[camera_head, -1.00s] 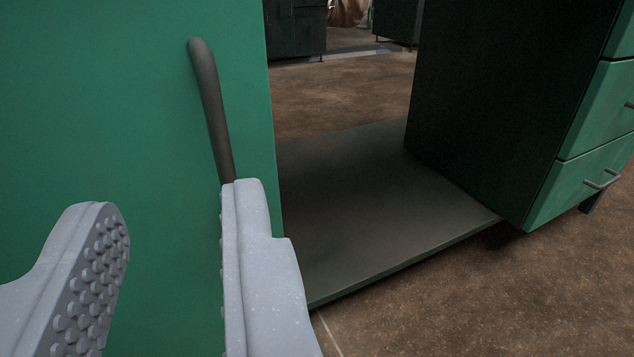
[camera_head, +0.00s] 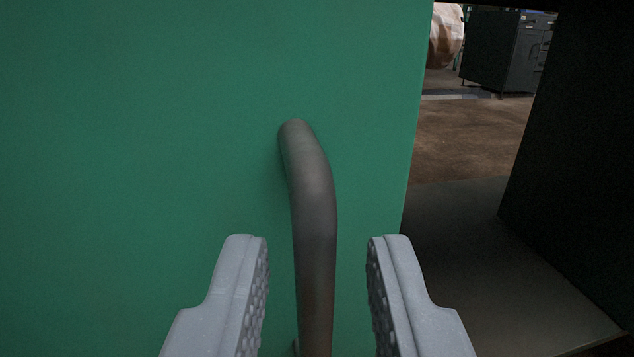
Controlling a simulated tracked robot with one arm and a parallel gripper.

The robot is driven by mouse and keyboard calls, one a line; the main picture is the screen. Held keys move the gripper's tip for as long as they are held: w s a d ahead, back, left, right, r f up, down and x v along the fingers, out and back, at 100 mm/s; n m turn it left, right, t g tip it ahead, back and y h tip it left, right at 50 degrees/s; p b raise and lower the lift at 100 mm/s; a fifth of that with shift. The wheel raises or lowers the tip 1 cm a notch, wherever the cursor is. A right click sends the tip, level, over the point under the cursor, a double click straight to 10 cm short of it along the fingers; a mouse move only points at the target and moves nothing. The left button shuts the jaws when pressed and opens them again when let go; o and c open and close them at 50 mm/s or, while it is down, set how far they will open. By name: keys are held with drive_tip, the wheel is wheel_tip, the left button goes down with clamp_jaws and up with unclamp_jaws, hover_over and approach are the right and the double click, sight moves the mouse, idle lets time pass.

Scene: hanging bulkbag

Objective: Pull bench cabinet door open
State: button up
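The green cabinet door (camera_head: 150,150) fills the left and middle of the view, and its right edge shows beside the open bay. A dark grey bar handle (camera_head: 312,215) stands upright on the door, its top end bending into the door face. My gripper (camera_head: 317,270) is open, with one studded finger on each side of the handle. Gaps show between the handle and both fingers. The lower end of the handle runs towards the bottom of the frame and is only partly seen.
Right of the door is an open bay with a dark lower shelf (camera_head: 470,250) and a dark side panel (camera_head: 590,160). Beyond lie brown floor (camera_head: 465,140), a dark cabinet (camera_head: 505,50) and a pale bulky object (camera_head: 445,35).

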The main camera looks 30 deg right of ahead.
drive_tip(key=shift+x, duration=1.1)
